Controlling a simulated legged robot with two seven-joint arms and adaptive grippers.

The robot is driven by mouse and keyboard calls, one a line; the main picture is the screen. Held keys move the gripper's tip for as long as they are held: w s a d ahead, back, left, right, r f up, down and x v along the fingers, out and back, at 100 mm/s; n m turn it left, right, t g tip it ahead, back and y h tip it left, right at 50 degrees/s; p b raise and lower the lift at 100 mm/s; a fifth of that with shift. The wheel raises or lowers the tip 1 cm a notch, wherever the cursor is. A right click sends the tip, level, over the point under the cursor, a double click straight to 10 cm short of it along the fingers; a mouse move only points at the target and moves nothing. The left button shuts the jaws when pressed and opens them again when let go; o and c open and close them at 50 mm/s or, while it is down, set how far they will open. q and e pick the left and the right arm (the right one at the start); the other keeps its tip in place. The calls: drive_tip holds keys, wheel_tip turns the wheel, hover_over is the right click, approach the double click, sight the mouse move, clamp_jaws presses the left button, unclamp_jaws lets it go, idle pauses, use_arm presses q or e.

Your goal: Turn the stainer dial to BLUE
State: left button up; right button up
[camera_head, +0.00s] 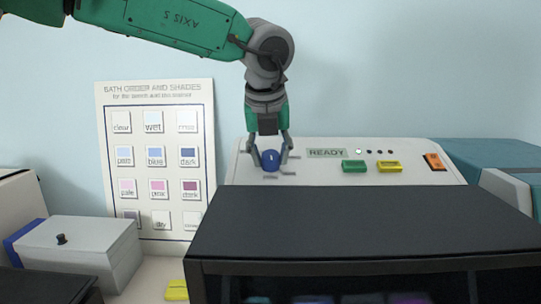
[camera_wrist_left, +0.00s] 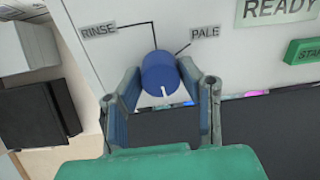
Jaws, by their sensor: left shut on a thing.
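The stainer (camera_head: 330,235) is a machine with a white sloped panel and a dark front cover. Its blue dial (camera_head: 270,160) is at the left of the panel; the dial also shows in the left wrist view (camera_wrist_left: 160,73), with a white pointer mark on its near side. RINSE (camera_wrist_left: 99,31) and PALE (camera_wrist_left: 205,32) labels sit beyond the dial, with lines running toward it. The BLUE label is not readable in either view. My left gripper (camera_head: 270,156) points down with its fingers on both sides of the dial, shut on it. My right gripper is not in view.
A READY display (camera_head: 326,153), a green button (camera_head: 354,166), a yellow button (camera_head: 389,166) and an orange switch (camera_head: 433,161) lie right of the dial. A shade chart (camera_head: 157,90) stands behind left. A grey box (camera_head: 85,250) stands at front left.

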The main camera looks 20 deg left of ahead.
use_arm(q)
drive_tip(key=shift+o, duration=0.2)
drive_tip(key=shift+s+f, duration=0.1)
drive_tip(key=shift+f, duration=0.35)
drive_tip(key=o, duration=1.1)
drive_tip(key=shift+w, duration=0.3)
drive_tip(key=v, duration=1.1)
drive_tip(key=shift+r, duration=0.45)
drive_tip(key=shift+d, duration=0.1)
